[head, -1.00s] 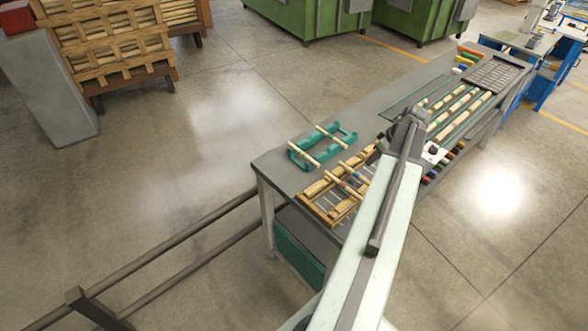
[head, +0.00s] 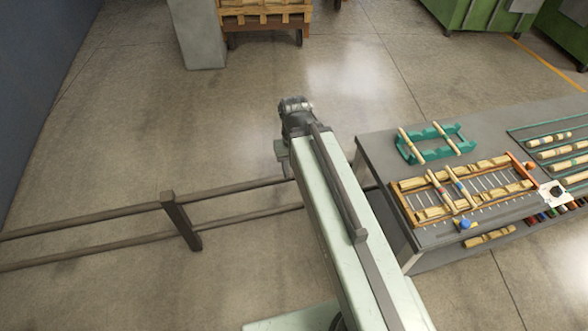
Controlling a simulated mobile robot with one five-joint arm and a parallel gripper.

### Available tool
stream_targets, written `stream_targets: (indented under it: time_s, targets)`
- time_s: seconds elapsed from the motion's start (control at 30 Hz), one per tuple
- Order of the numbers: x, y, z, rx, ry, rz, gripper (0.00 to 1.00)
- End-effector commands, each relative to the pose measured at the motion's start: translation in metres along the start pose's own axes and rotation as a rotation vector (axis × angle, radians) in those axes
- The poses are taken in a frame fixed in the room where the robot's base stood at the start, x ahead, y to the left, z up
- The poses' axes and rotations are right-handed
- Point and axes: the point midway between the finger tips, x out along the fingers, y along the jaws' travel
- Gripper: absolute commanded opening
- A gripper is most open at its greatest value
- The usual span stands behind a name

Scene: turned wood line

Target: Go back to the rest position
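My arm reaches forward from the lower right, and its dark end with my gripper (head: 286,166) is beyond the left end of the grey workbench (head: 372,150). It is over the rail and open floor, clear of the bench. The fingers point down and are mostly hidden behind the wrist, so I cannot tell whether they are open or shut. I see nothing hanging from them.
On the bench, a green cradle (head: 408,153) bears two turned wood pieces. In front lies an orange-edged wooden rack (head: 403,197) with spindles and pins. A dark rail (head: 182,222) runs left of the bench. Floor beyond it is open, up to a grey pillar (head: 197,35).

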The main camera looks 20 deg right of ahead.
Motion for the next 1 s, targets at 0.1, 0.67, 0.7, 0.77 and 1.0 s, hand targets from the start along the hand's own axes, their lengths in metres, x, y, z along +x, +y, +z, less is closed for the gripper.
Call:
stream_targets:
  time_s: [0.1,0.67,0.7,0.77,1.0]
  targets:
    - [0.000,-0.004,0.001,0.002,-0.001,0.003,0.37]
    - [0.016,-0.002,0.000,0.002,0.000,0.001,0.37]
    - [0.016,-0.002,0.000,0.002,0.000,0.001,0.37]
    - [0.016,-0.002,0.000,0.002,0.000,0.001,0.37]
    - [0.016,-0.002,0.000,0.002,0.000,0.001,0.37]
